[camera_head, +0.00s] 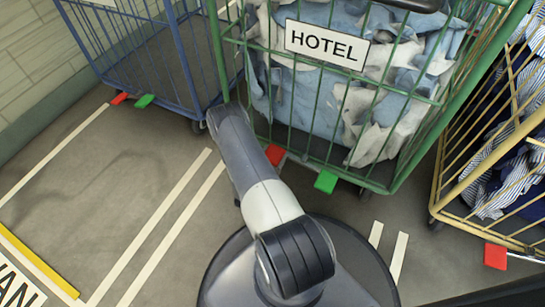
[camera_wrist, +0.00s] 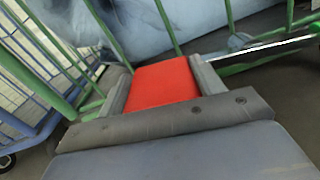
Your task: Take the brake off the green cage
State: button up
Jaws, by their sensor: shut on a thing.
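The green cage (camera_head: 330,170) stands at the top middle in the head view, full of pale blue and white laundry, with a HOTEL sign (camera_head: 327,44) on its front. Low on its front are a red pedal (camera_head: 275,154) and a green pedal (camera_head: 326,181). My gripper is at the red pedal; its tips are hidden behind my arm in the head view. In the wrist view, my gripper (camera_wrist: 162,85) has a finger on each side of the red pedal (camera_wrist: 162,82), shut on it. The green pedal is out of the wrist view.
A blue cage (camera_head: 150,55), apparently empty, stands left with its own red (camera_head: 119,98) and green (camera_head: 144,101) pedals. A yellow cage (camera_head: 495,150) with striped laundry stands right, with a red pedal (camera_head: 496,256). The floor at left, with white lines, is clear.

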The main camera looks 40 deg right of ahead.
jog(key=shift+s+r+m, duration=0.1)
jog(key=shift+r+m, duration=0.2)
jog(key=shift+r, duration=0.05)
jog(key=shift+s+d+r, duration=0.15)
jog(key=shift+s+r, duration=0.1)
jog(key=shift+r, duration=0.35)
jog(key=o, duration=1.4)
